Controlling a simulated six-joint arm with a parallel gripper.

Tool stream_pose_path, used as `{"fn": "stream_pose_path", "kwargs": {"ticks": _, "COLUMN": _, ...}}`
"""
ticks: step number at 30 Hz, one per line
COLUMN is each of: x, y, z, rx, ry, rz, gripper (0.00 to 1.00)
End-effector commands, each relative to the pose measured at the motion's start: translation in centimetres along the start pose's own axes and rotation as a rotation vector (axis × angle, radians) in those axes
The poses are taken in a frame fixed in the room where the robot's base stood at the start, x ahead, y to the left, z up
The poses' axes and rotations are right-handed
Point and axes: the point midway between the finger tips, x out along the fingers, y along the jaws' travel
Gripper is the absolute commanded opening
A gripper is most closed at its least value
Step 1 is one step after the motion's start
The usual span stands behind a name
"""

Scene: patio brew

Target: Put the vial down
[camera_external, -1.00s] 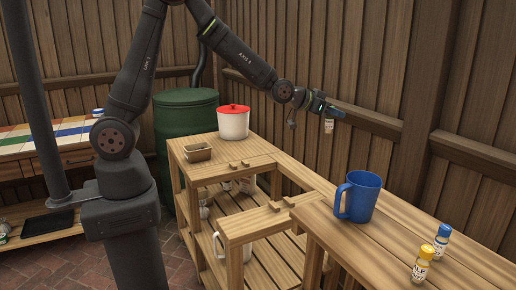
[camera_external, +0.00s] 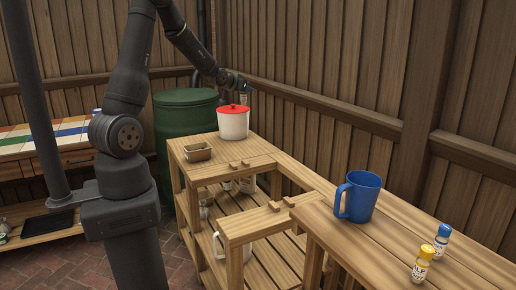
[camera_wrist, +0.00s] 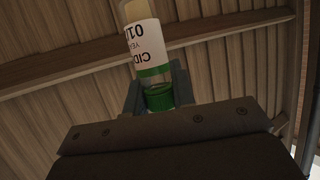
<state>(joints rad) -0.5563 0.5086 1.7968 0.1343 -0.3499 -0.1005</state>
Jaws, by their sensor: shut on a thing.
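My gripper (camera_external: 243,86) is shut on a vial (camera_wrist: 143,42) with a white printed label and a green cap. In the wrist view the gripper's fingers (camera_wrist: 158,88) close around the cap end, and the lettering appears upside down. In the external view the vial (camera_external: 244,98) is small and hangs in the air, just above and right of the red lid of a white pot. I cannot tell from this view whether it is directly over the pot or behind it.
A blue mug (camera_external: 358,197), a yellow-capped vial (camera_external: 422,264) and a blue-capped vial (camera_external: 442,240) stand at the right. A green barrel (camera_external: 183,150) stands behind.

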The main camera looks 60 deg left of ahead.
Motion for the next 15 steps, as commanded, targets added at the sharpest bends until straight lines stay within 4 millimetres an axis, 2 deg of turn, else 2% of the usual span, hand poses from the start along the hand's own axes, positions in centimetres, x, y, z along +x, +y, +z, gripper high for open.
{"fn": "stream_pose_path", "kwargs": {"ticks": 1, "x": -0.2, "y": -2.9, "z": 0.1, "rx": -0.015, "ry": -0.001, "rz": -0.039, "gripper": 0.01}}
{"fn": "stream_pose_path", "kwargs": {"ticks": 6, "x": -1.3, "y": -10.1, "z": 0.7, "rx": -0.056, "ry": -0.004, "rz": -0.135, "gripper": 0.01}}
{"fn": "stream_pose_path", "kwargs": {"ticks": 9, "x": -2.1, "y": -13.3, "z": 1.0, "rx": -0.072, "ry": -0.006, "rz": -0.177, "gripper": 0.01}}
{"fn": "stream_pose_path", "kwargs": {"ticks": 15, "x": -3.4, "y": -17.7, "z": 1.6, "rx": -0.098, "ry": -0.008, "rz": -0.238, "gripper": 0.01}}
